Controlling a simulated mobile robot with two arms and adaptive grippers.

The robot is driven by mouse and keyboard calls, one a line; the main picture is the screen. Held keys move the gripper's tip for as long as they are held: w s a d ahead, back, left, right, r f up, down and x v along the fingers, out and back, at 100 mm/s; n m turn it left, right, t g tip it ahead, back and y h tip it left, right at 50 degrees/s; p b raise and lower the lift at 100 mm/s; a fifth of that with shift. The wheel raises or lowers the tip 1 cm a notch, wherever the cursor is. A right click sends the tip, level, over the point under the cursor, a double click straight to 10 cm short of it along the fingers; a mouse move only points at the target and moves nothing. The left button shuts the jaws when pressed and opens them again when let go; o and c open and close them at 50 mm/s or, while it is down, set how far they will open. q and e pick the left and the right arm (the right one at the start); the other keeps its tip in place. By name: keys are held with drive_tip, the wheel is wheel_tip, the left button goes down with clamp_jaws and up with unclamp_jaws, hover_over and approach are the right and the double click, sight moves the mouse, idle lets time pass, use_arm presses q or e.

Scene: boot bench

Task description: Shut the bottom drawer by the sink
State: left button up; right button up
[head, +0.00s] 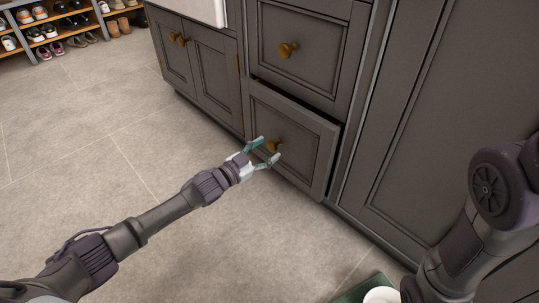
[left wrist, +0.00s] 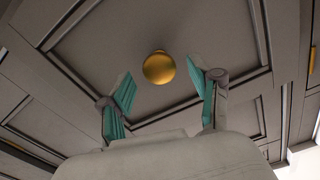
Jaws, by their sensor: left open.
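The bottom drawer (head: 299,147) is grey with a brass knob (head: 274,146). It stands a little out from the cabinet, with a dark gap along its top and right edges. My left gripper (head: 265,152) is open in front of the drawer, close to the knob. In the left wrist view the knob (left wrist: 159,68) shows beyond and between the open fingertips (left wrist: 162,82). I cannot tell whether the gripper touches the knob or the drawer front. The white sink (head: 196,10) is at the top, left of the drawers.
A shut upper drawer (head: 308,48) is above. A double-door cupboard (head: 196,60) is under the sink, and a tall panel (head: 425,130) is at the right. Shoe shelves (head: 60,28) stand far left. Tiled floor at left is clear.

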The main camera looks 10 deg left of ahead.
use_arm(q)
drive_tip(key=shift+x, duration=0.9)
drive_tip(key=shift+c, duration=0.2)
clamp_jaws()
drive_tip(key=shift+b, duration=0.3)
